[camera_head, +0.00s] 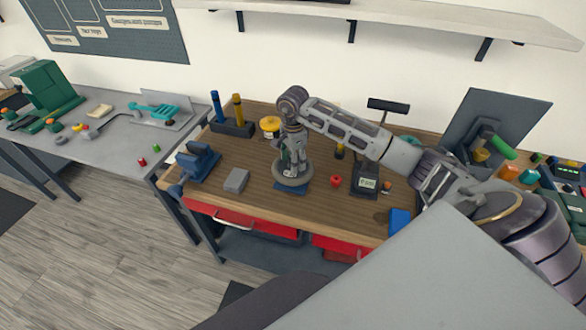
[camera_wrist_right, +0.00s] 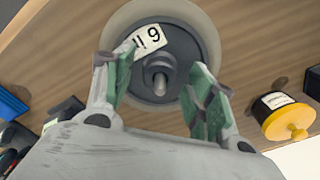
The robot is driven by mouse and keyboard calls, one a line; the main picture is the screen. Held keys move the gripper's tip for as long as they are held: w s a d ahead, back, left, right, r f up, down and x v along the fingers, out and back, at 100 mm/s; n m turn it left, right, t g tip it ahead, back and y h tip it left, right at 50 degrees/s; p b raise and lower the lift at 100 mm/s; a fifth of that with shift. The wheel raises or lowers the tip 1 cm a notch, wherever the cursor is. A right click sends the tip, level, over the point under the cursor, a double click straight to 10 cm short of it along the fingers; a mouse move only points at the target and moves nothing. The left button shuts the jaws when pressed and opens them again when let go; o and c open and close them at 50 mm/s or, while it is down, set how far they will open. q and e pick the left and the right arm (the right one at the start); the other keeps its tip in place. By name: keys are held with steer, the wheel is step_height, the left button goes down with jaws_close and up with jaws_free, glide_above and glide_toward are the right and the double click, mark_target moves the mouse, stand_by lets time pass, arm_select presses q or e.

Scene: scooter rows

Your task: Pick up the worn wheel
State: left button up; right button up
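A wheel with a pale grey tyre (camera_head: 281,181) lies flat on the wooden workbench, partly over a blue piece. In the right wrist view the wheel (camera_wrist_right: 207,32) shows a dark hub, a short grey axle stub and a white label with black marks. I cannot judge its wear. My right gripper (camera_wrist_right: 153,68) points down above the wheel. Its green-padded fingers are open on either side of the stub, with visible gaps and nothing held. In the head view the right gripper (camera_head: 294,166) hides part of the hub. My left gripper is not in view.
On the workbench (camera_head: 245,209) stand a blue vise (camera_head: 199,164), a grey block (camera_head: 236,181), a yellow-lidded jar (camera_head: 270,124), a red knob (camera_head: 336,182) and a dark display stand (camera_head: 367,180). A wall shelf (camera_head: 420,14) hangs behind. A grey side table (camera_head: 125,152) stands left.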

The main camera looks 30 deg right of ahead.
jaws_close()
steer(key=shift+r, duration=0.15)
stand_by(0.4)
steer(key=shift+r+b, duration=0.95)
steer(key=shift+r, duration=3.95)
